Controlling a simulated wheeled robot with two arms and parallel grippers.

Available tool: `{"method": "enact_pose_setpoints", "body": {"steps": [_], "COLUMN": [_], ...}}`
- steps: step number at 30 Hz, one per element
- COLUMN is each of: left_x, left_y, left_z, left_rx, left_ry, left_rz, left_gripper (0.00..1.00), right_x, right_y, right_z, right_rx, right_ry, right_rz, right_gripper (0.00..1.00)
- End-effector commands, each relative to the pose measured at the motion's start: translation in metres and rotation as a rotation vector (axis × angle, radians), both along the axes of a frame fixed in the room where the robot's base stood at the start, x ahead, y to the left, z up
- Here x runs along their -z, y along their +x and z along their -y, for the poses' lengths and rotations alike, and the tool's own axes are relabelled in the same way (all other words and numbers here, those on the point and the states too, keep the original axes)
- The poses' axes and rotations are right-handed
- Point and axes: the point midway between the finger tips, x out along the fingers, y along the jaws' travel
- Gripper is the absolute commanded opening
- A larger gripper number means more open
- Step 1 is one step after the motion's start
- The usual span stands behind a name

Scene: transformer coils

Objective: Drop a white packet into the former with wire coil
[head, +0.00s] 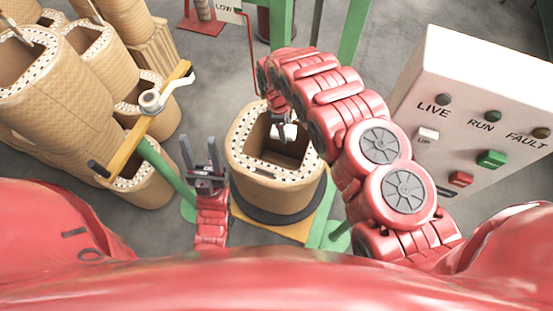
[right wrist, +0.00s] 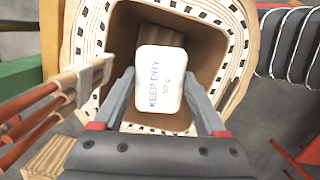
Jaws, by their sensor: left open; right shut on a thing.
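A tan former (head: 270,191) with a square opening and a black-and-white spotted rim stands upright at the middle of the head view. It also shows in the right wrist view (right wrist: 83,45). My right gripper (head: 281,126) is shut on a white packet (head: 289,132) above the opening. In the right wrist view the packet (right wrist: 160,85), printed "KEEP DRY 50 g", sits between the two fingers (right wrist: 158,100), over the hollow. My left gripper (head: 202,158) is open and empty, left of the former, fingers pointing up the picture.
The former stands on a dark round base (head: 262,215) over a yellow platform (head: 297,228). Several other tan formers (head: 75,85) crowd the left, behind a yellow bar with a crank (head: 152,100). A control box (head: 470,100) stands at right. Wrapped leads (right wrist: 60,90) stick out beside the former.

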Motion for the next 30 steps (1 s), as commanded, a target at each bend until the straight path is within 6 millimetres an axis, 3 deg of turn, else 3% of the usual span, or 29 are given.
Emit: {"method": "enact_pose_setpoints", "body": {"steps": [6,7,11,22,30], "left_x": [0.0,0.0,0.0,0.003,0.018], "left_y": [0.0,0.0,0.0,0.0,0.0], "left_z": [0.0,0.0,0.0,0.0,0.0], "left_rx": [0.0,0.0,0.0,0.0,0.0], "left_ry": [0.0,0.0,0.0,0.0,0.0], "left_rz": [0.0,0.0,0.0,0.0,0.0], "left_gripper": [0.5,0.5,0.5,0.5,0.5], "right_x": [0.0,0.0,0.0,-0.005,-0.043], "right_y": [0.0,0.001,0.0,0.001,0.004], "right_z": [0.0,0.0,0.0,-0.002,-0.008], "right_rx": [0.0,0.0,0.0,0.0,-0.001], "right_ry": [0.0,0.001,0.0,0.002,0.001], "right_rz": [0.001,0.001,0.001,0.002,0.006], "right_gripper": [0.19,0.77,1.0,1.0,1.0]}}
